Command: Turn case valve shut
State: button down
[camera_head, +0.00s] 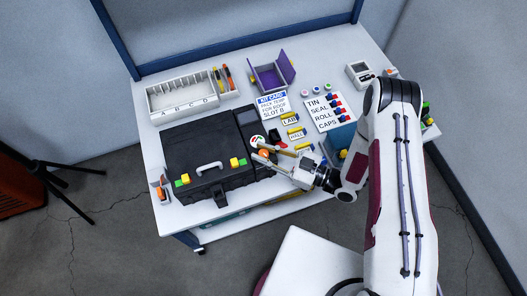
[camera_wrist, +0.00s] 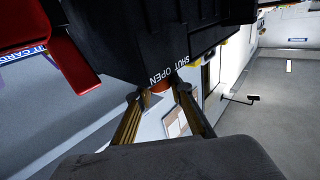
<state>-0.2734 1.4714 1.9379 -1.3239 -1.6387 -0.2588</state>
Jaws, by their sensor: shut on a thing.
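The valve is an orange knob (camera_wrist: 160,86) beside those words, partly hidden by my fingers. My gripper (camera_wrist: 160,92) is shut on the valve, one finger on each side. In the head view my gripper (camera_head: 265,150) reaches in from the right to the case's right side. I cannot tell the valve's exact turn.
A lettered white bin rack (camera_head: 183,94) stands behind the case, and a purple open box (camera_head: 270,76) at the back. Cards and a label sheet (camera_head: 325,108) lie to the right.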

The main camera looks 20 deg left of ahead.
jog(key=shift+s+m+t, duration=0.1)
jog(key=shift+m+t, duration=0.3)
jog(key=shift+t, duration=0.1)
jog(key=shift+m+t, duration=0.5)
jog(key=shift+t, duration=0.5)
jog(key=shift+a+m+t+h, duration=0.1)
jog(key=shift+m+t+h, duration=0.2)
jog(key=shift+m+t, duration=0.55)
jog(key=shift+m+t+h, duration=0.3)
jog(key=shift+m+t, duration=0.15)
jog(key=shift+t, duration=0.6)
jog(key=c, duration=1.8)
grip_release()
jog(key=shift+d, duration=0.25)
jog(key=shift+v, duration=5.85)
